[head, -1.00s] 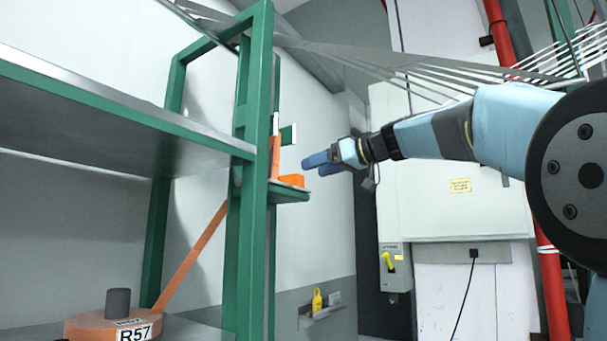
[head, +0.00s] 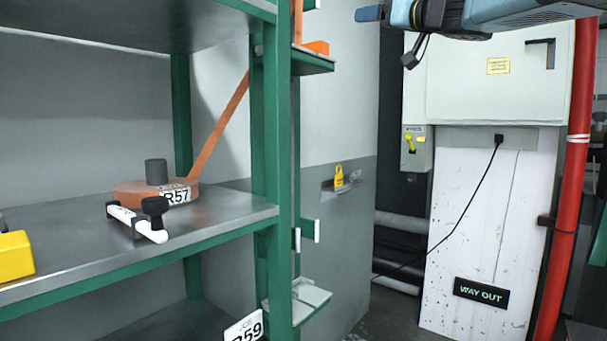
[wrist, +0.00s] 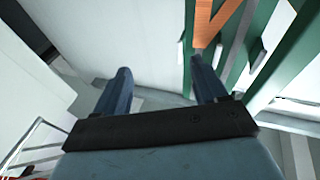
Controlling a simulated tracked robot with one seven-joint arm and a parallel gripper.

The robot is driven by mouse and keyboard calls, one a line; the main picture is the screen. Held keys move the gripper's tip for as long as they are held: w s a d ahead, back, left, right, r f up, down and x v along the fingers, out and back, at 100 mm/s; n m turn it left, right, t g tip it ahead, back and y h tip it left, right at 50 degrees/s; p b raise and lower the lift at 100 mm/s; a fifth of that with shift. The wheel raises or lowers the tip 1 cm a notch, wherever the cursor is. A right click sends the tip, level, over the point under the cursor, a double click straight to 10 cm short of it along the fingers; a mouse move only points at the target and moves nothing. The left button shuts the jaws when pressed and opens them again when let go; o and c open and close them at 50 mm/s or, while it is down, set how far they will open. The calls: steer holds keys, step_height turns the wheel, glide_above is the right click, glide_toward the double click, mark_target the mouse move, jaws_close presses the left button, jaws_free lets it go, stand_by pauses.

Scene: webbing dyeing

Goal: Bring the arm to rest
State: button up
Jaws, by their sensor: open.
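My gripper (head: 369,14) shows at the top edge of the head view, with part of my blue arm to its right. In the wrist view my gripper (wrist: 160,88) has its two blue fingers well apart and nothing between them. It hangs in free air, to the right of the green rack post (head: 271,150) and in front of the pale wall. An orange strap (wrist: 214,22) and green rack parts lie beyond the right finger in the wrist view. Most of my arm is outside the head view.
An orange reel marked R57 (head: 130,193) and a white-and-black tool (head: 137,222) sit on the rack shelf (head: 80,262). A yellow block (head: 14,255) is at far left. A white cabinet (head: 480,80) and red pipe (head: 575,160) stand at right.

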steer(key=s+d+f+m+g+h, duration=0.1)
steer(key=s+d+f+m+h, duration=0.3)
steer(key=f, duration=0.4)
steer(key=s+d+f+m+g+h, duration=0.15)
steer(key=d+f+h, duration=0.3)
steer(key=f, duration=0.45)
steer(key=s+d+f+m+h, duration=0.3)
steer(key=d+f+m+h, duration=0.15)
steer(key=f, duration=0.35)
steer(key=s+a+f+n+g, duration=0.1)
steer(key=s+a+f+g, duration=0.1)
steer(key=s+f, duration=0.3)
steer(key=s+a+f+n+g+y, duration=0.1)
steer(key=s+f+g, duration=0.3)
steer(key=f, duration=0.7)
steer(key=s+a+f+g+y, duration=0.1)
steer(key=s+a+f+g, duration=0.1)
steer(key=s+f, duration=0.6)
steer(key=shift+a+f+n+g, duration=0.2)
steer(key=shift+a+n+g, duration=0.2)
steer(key=shift+g, duration=0.35)
